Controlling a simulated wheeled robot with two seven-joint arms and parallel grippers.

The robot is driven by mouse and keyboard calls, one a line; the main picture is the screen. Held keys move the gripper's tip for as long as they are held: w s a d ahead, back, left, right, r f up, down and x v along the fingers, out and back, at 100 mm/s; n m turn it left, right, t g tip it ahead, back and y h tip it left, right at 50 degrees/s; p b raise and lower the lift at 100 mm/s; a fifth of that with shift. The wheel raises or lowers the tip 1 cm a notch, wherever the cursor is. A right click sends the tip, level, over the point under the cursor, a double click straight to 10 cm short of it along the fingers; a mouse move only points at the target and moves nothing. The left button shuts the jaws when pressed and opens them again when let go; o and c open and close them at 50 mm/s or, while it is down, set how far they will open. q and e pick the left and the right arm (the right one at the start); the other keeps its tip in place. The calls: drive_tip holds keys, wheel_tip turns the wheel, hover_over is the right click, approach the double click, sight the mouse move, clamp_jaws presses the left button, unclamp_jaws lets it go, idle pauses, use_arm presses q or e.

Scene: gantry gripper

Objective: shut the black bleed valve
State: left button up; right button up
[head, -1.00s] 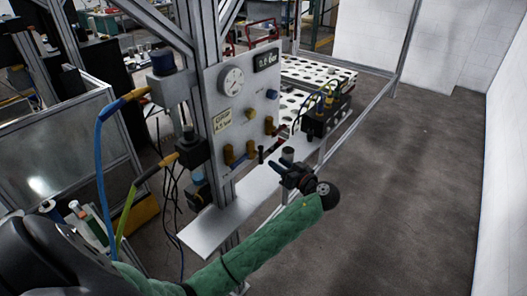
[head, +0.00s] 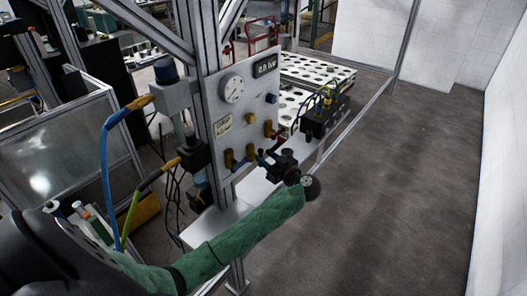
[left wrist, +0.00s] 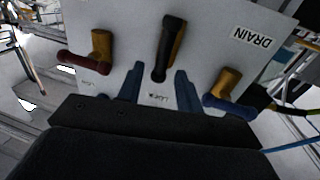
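The black valve (left wrist: 171,36) has a brass body and a black lever; it is the middle one of three valves in the left wrist view. Its lever points down in that picture, and its end is between the fingertips of my left gripper (left wrist: 158,82). The blue fingers are open on either side, with gaps to the lever. A dark red-handled valve (left wrist: 85,59) is left, and a blue-handled valve (left wrist: 228,92) right, under an upside-down DRAIN label (left wrist: 254,36). In the head view my left gripper (head: 266,160) is at the panel's lower edge. My right gripper is out of view.
The grey valve panel (head: 245,110) carries a round gauge (head: 232,90) and a small display (head: 266,66). A metal shelf (head: 212,226) lies below it. A black block with cables (head: 322,118) stands to the right. Floor to the right is clear.

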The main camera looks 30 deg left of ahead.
use_arm(q)
drive_tip(key=shift+p+x, duration=0.3)
drive_tip(key=shift+x, duration=0.6)
